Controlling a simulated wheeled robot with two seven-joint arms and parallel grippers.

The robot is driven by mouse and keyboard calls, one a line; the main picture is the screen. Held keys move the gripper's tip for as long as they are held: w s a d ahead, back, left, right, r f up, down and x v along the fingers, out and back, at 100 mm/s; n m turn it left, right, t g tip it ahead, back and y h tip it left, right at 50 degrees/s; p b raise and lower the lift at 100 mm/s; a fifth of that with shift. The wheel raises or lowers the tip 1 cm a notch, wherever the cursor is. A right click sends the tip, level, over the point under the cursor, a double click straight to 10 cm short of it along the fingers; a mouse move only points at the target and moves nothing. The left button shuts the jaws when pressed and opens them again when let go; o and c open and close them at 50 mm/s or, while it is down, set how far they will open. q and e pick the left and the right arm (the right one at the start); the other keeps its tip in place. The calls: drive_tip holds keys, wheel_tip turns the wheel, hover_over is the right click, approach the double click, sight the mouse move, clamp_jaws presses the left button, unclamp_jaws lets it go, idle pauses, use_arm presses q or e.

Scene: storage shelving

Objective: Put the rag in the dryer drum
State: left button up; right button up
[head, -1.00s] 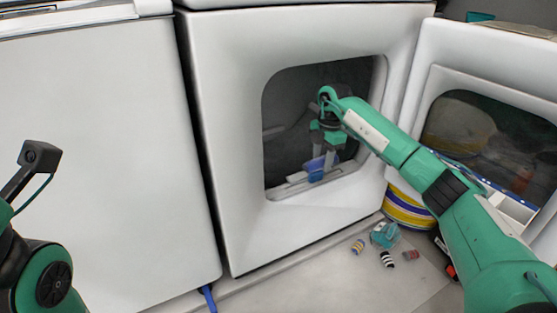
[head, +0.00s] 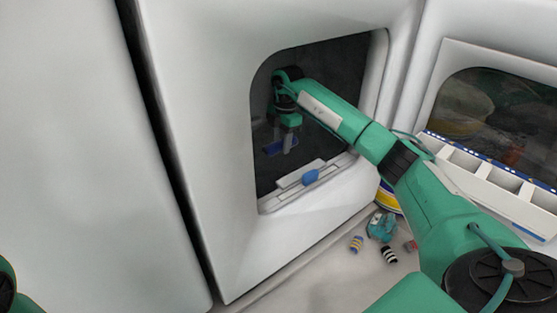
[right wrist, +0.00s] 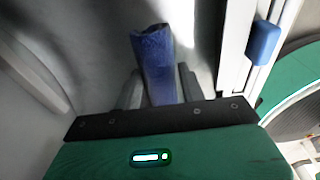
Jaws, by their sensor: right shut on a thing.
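The rag (head: 275,148) is blue and hangs inside the dark dryer drum (head: 262,175), past the rim of the opening. My right gripper (head: 287,145) is inside the opening too, shut on the rag. In the right wrist view the rag (right wrist: 155,60) is rolled or folded and sits between the two fingers (right wrist: 158,92), its far end sticking out ahead. I cannot tell in the head view whether the rag touches the drum's floor. My left gripper is out of view; only a bit of my left arm shows at the lower left edge.
A blue latch piece (head: 311,177) sits on the opening's lower rim and also shows in the right wrist view (right wrist: 263,42). The open dryer door (head: 450,58) stands at the right, with a compartment tray (head: 480,183) before it. Several small items (head: 388,254) lie on the floor below.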

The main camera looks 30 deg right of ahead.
wheel_tip(320, 180, down, 5)
drive_tip(key=b, duration=0.3)
drive_tip(key=shift+f, duration=0.15)
drive_tip(key=shift+f+p, duration=0.15)
drive_tip(key=shift+p, duration=0.3)
drive_tip(key=shift+f, duration=0.25)
drive_tip(key=o, duration=1)
drive_tip(key=shift+f, duration=0.1)
drive_tip(key=shift+c, duration=0.2)
